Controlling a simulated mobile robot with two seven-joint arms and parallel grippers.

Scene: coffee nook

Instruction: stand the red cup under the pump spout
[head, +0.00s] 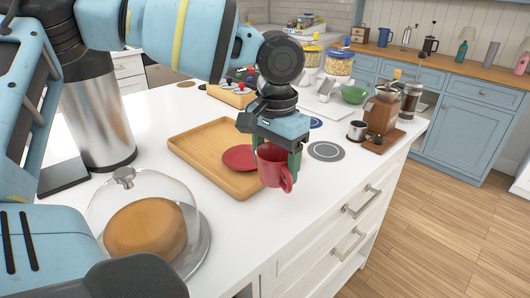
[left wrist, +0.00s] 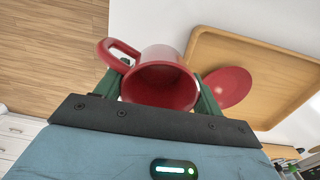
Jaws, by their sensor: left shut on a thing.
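The red cup (head: 272,166) hangs upright in my left gripper (head: 276,150), over the counter's front edge beside the wooden tray. In the left wrist view the cup (left wrist: 160,82) sits between the green fingers (left wrist: 158,98), its open mouth facing the camera and its handle to the left. A tall steel and black pump flask (head: 100,115) stands at the left of the counter, well apart from the cup. My arm covers its upper part, and I cannot make out its spout. A dark flat plate (head: 62,178) lies at its foot. My right gripper is not in view.
The wooden tray (head: 187,147) holds a red saucer (head: 240,158). A glass dome over a cake (head: 145,215) stands at the front left. A round grey coaster (head: 326,151), a coffee grinder (head: 381,110) and a small metal cup (head: 357,131) are to the right.

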